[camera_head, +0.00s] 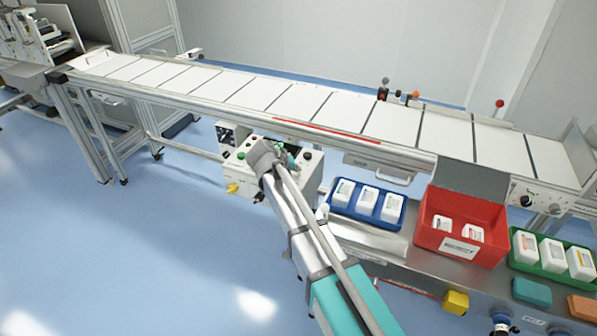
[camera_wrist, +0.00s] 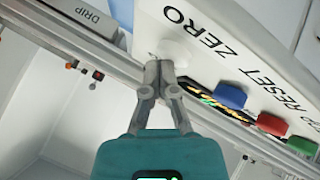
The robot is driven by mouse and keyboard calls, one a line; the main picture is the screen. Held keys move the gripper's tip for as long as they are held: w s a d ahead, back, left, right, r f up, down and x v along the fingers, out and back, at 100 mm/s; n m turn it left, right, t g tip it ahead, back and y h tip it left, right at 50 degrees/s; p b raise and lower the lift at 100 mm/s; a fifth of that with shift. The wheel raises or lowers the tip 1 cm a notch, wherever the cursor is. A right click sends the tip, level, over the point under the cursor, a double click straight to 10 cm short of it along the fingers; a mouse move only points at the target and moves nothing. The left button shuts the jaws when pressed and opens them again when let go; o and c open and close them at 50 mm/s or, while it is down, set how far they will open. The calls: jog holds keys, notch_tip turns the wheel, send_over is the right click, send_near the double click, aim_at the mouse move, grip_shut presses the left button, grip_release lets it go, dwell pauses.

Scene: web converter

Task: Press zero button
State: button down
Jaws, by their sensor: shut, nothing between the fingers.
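A control box (camera_head: 241,173) stands below the conveyor in the head view, partly hidden behind my arm. In the wrist view its white panel (camera_wrist: 255,62) carries the printed words ZERO and RESET. A pale round button (camera_wrist: 178,52) sits by the word ZERO, blending with the panel. My gripper (camera_wrist: 160,63) is shut and empty, with its fingertips in front of this button and partly covering it. I cannot tell whether they touch it. In the head view my gripper (camera_head: 284,157) is at the box's panel, and the zero button cannot be made out there.
Blue (camera_wrist: 230,95), red (camera_wrist: 271,123) and green (camera_wrist: 302,146) buttons line the same panel. The conveyor (camera_head: 250,95) runs above and behind the box. A blue tray (camera_head: 345,215), red bin (camera_head: 430,242) and green tray (camera_head: 520,264) stand at right. The floor at left is clear.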

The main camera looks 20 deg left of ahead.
aim_at(296, 173)
jog(key=shift+r, duration=0.15)
jog(key=shift+r+p, duration=0.85)
jog(key=shift+p, duration=0.2)
notch_tip(296, 173, up, 5)
jog(key=p, duration=0.5)
dwell(0.9)
jog(key=s+d+f+m+g+p, duration=0.1)
jog(key=s+d+g, duration=0.15)
jog(key=d, duration=0.95)
jog(key=s+d+m+g+y+p, duration=0.1)
jog(key=s+d+g, duration=0.15)
jog(key=d, duration=0.95)
jog(key=s+d+f+m+g+p, duration=0.1)
jog(key=s+d+g+p, duration=0.15)
jog(key=d, duration=0.95)
jog(key=s+d+r+m+y, duration=0.1)
jog(key=s+d+y, duration=0.1)
jog(key=s+d, duration=0.6)
jog(key=shift+s+g+y, duration=0.3)
jog(key=shift+s+g, duration=0.15)
